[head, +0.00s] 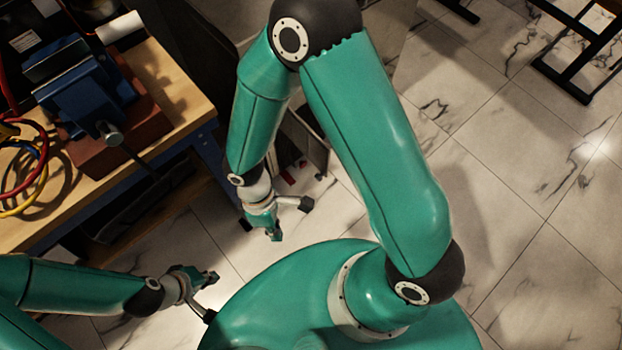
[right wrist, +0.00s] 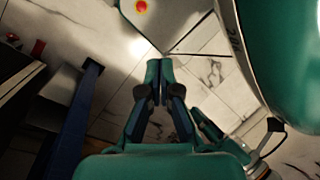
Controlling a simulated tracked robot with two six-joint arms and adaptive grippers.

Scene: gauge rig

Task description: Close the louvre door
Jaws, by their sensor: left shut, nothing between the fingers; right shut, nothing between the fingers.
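I cannot make out a louvre door for certain in either view. In the head view a thin upright panel (head: 314,146) stands partly hidden behind my right arm, and I cannot tell whether it is the door. My right gripper (head: 276,233) is shut and empty, pointing down over the floor just below and left of that panel. Its shut fingers (right wrist: 158,72) also show in the right wrist view. My left gripper (head: 212,277) is shut and empty, lower left of the right one and beside my base.
A wooden workbench (head: 180,92) with a blue vise (head: 85,90) and coiled cables (head: 22,170) fills the left. Its blue leg (right wrist: 72,130) shows in the right wrist view, where a pale surface with a red button (right wrist: 141,6) is at the top. Tiled floor (head: 530,170) at right is largely open.

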